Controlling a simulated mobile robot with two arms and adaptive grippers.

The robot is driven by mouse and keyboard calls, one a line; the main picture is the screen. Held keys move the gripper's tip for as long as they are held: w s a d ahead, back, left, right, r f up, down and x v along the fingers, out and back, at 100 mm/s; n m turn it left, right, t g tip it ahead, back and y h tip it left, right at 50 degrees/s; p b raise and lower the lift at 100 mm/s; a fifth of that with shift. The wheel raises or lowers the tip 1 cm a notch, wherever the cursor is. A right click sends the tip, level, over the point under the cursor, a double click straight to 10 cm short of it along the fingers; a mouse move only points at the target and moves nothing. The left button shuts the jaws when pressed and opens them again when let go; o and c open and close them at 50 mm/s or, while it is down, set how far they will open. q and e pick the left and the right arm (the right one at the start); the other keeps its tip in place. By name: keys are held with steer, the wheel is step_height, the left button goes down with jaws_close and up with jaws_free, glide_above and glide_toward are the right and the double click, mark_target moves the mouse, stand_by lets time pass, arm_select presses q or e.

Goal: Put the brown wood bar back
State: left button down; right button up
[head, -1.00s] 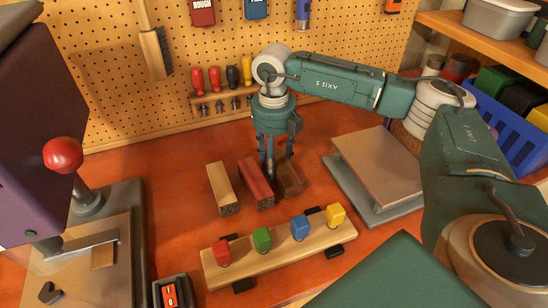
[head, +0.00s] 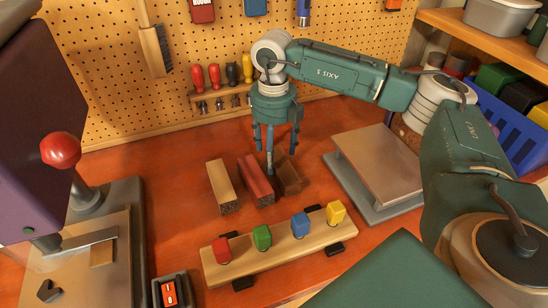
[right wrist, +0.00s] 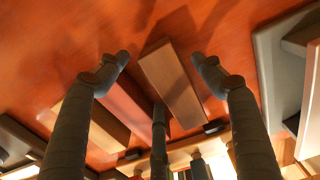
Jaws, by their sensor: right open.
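The brown wood bar (head: 289,177) lies on the red-brown bench, at the right end of a row beside a red bar (head: 256,181) and a tan bar (head: 222,187). My right gripper (head: 275,160) is open and empty just above the bars, its fingers pointing down. In the right wrist view the brown bar (right wrist: 172,82) shows between the spread fingers (right wrist: 160,60), apart from them. My left gripper is not in view.
A wooden strip with coloured blocks (head: 272,245) stands in front of the bars. A raised plate (head: 378,163) is to the right. A machine with a red knob (head: 61,150) is at the left. A tool rack (head: 222,100) is behind.

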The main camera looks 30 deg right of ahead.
step_height(320, 180, up, 10)
steer(key=b, duration=0.1)
steer(key=shift+b, duration=0.3)
steer(key=shift+a+f, duration=0.1)
steer(key=shift+f, duration=0.05)
stand_by(1.1)
